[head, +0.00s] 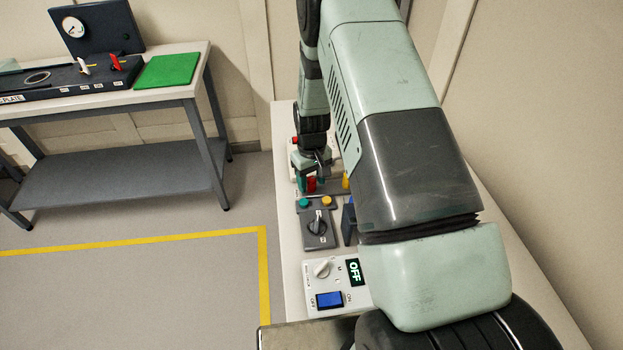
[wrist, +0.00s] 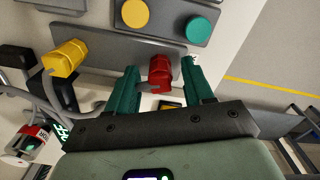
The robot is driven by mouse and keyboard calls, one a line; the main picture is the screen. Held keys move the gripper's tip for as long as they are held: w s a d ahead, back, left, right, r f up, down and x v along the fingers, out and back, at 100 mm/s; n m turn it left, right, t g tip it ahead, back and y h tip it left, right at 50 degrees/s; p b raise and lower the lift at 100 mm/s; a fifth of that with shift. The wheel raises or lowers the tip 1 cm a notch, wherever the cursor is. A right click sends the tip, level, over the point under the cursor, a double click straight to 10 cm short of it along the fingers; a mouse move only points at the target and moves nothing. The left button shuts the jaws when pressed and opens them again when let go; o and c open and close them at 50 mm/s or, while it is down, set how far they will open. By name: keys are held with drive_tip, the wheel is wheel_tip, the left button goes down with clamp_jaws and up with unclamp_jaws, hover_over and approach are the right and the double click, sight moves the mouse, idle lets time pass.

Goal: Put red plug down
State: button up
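The red plug (wrist: 160,72) stands at a grey strip (wrist: 112,46), with a grey cable at its near end. My gripper (wrist: 161,72) has its two teal fingers on either side of the plug. A gap shows between the plug and each finger, so the gripper is open. In the head view the red plug (head: 311,185) shows low beside my gripper (head: 309,170), partly hidden by it. A yellow plug (wrist: 62,58) with its own cable is at the same strip, to the left in the wrist view. Whether the red plug is seated in a socket cannot be seen.
A grey panel with a teal button (head: 304,203), a yellow button (head: 327,201) and a rotary knob (head: 317,227) is nearby. A white box with an OFF display (head: 353,271) and blue switch (head: 329,299) stands nearer. A separate table at left bears a green mat (head: 167,70).

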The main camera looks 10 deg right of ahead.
wheel_tip(320, 180, up, 12)
wheel_tip(320, 180, up, 11)
drive_tip(key=t, duration=0.1)
hover_over(312, 179)
drive_tip(key=s, duration=0.3)
drive_tip(key=s+d+r+m+t, duration=0.1)
drive_tip(key=s+r+m+t, duration=0.1)
drive_tip(key=s+r, duration=0.8)
drive_tip(key=s+r+m+t, duration=0.1)
drive_tip(key=s+r, duration=0.3)
drive_tip(key=s, duration=0.4)
drive_tip(key=s+d+r+m+t, duration=0.1)
drive_tip(key=s+r, duration=0.3)
drive_tip(key=s, duration=0.5)
drive_tip(key=shift+d+r+t, duration=0.25)
drive_tip(key=shift+r+t, duration=0.05)
drive_tip(key=shift+r, duration=0.1)
